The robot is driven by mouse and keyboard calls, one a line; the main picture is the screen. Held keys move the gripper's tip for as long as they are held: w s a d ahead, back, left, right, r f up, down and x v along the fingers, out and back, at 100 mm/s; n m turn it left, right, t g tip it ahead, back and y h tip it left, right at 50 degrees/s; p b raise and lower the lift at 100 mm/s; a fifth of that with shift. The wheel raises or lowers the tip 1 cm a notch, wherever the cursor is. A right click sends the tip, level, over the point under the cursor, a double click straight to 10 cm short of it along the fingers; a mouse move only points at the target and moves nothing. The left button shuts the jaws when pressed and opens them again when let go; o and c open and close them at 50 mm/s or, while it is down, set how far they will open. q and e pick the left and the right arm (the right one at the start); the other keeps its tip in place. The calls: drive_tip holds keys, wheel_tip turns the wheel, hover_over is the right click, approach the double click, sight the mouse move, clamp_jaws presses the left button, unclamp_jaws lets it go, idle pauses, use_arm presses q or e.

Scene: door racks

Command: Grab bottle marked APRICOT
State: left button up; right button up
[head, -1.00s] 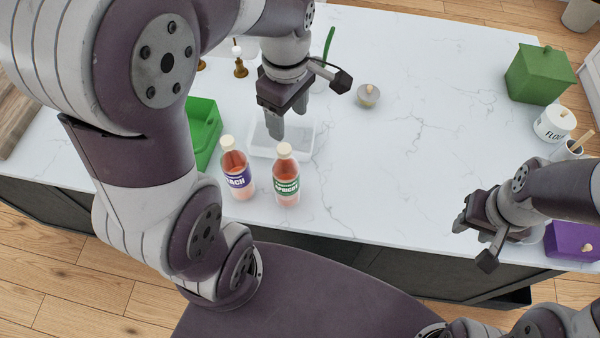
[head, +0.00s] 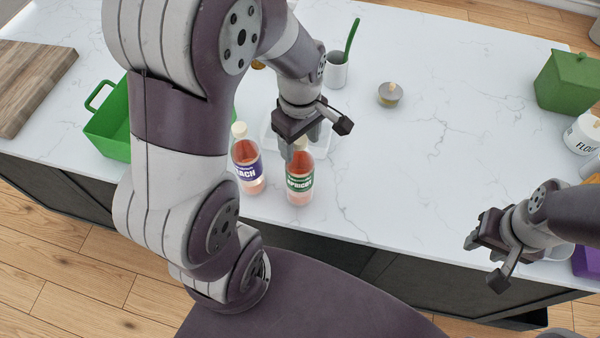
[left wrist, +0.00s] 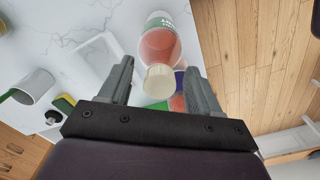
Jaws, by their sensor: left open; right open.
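The APRICOT bottle (head: 300,182) stands upright on the white counter near its front edge, with a green label and a cream cap. The bottle with a purple label ending in "ACH" (head: 248,166) stands just left of it. My left gripper (head: 288,148) is open, pointing down just above and behind the APRICOT bottle's neck. In the left wrist view the APRICOT bottle (left wrist: 160,45) shows with its cap (left wrist: 160,78) between the two open fingers (left wrist: 160,82); contact cannot be told. My right gripper (head: 480,232) is open and empty by the counter's front edge at right.
A white tray (head: 322,142) lies behind the bottles. A green bin (head: 105,135) and a wooden board (head: 30,80) are at left. A cup (head: 337,72) and a small lidded jar (head: 389,94) stand farther back. A green box (head: 568,82) and a flour canister (head: 582,135) are at right. The counter's middle is clear.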

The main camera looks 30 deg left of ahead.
use_arm(q)
clamp_jaws()
idle(1.3)
